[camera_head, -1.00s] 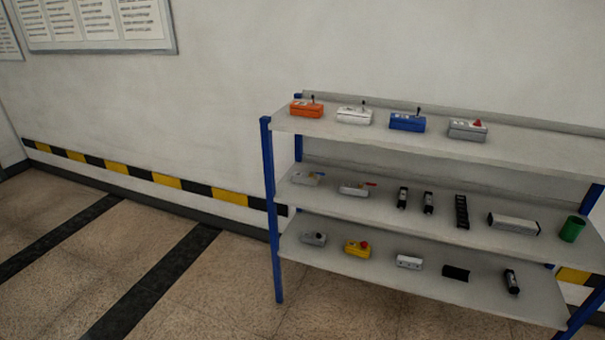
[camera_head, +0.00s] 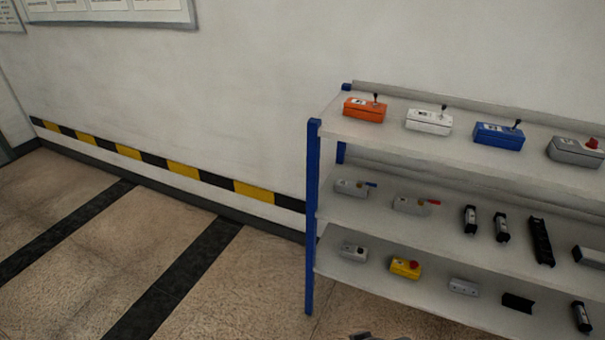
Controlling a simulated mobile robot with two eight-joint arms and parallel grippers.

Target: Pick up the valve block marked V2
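On the middle shelf (camera_head: 345,213) stand two small grey blocks, one with a blue lever (camera_head: 352,188) at the left end and one with a red lever (camera_head: 415,205) to its right. They look like valve blocks. Their markings are too small to read, so I cannot tell which is V2. Neither gripper shows clearly. A small dark shape at the bottom edge is too cut off to identify.
The top shelf (camera_head: 450,149) holds orange (camera_head: 364,111), white (camera_head: 428,123), blue (camera_head: 497,137) and grey (camera_head: 575,152) boxes. The bottom shelf holds a yellow box (camera_head: 405,268) and other small parts. A blue post (camera_head: 312,220) bounds the rack's left. The floor left of it is clear.

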